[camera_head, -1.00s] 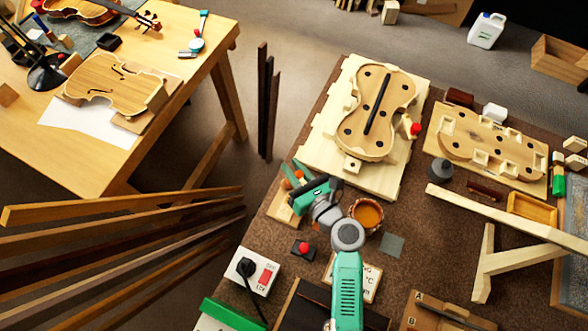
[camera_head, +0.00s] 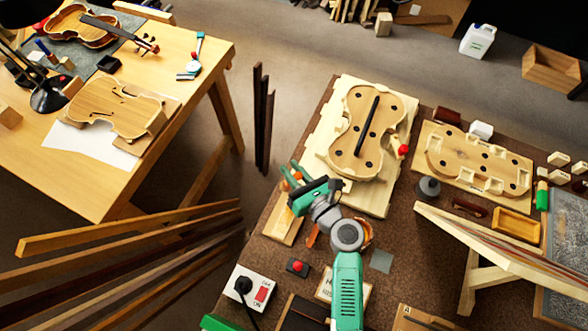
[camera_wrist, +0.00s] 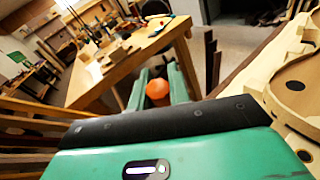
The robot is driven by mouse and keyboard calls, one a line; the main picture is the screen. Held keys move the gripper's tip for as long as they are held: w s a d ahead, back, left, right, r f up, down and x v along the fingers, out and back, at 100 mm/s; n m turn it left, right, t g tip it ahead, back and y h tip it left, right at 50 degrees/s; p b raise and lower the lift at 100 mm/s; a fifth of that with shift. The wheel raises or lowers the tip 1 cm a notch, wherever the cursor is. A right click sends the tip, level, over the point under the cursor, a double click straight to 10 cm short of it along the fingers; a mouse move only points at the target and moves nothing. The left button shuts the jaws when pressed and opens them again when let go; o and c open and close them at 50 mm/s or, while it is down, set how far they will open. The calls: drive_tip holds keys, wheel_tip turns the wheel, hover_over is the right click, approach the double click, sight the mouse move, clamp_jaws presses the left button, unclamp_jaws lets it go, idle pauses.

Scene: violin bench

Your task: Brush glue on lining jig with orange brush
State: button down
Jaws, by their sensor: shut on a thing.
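My gripper (camera_head: 296,172) is shut on an orange, round-ended thing (camera_wrist: 157,89), which looks like the orange brush; it also shows between the fingers in the head view (camera_head: 298,176). The brush's bristles are hidden. The gripper hangs at the bench's left edge, left of a cream board (camera_head: 385,195) carrying a violin-shaped form (camera_head: 392,112) with a black bar. A second violin-shaped wooden form (camera_head: 475,150) with cut-outs lies further right. I cannot tell which of the two is the lining jig. The glue pot (camera_head: 368,230) is mostly hidden behind my arm.
A wooden block (camera_head: 284,229) lies below the gripper, with a red button (camera_head: 297,265) and a switch box (camera_head: 252,290) nearer. Long wood strips (camera_head: 130,230) jut out at the left. A grey bottle (camera_head: 428,187) and a raised beam (camera_head: 480,243) stand at the right.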

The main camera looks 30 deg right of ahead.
drive_tip(key=shift+r+p, duration=0.8)
drive_tip(key=shift+r, duration=0.35)
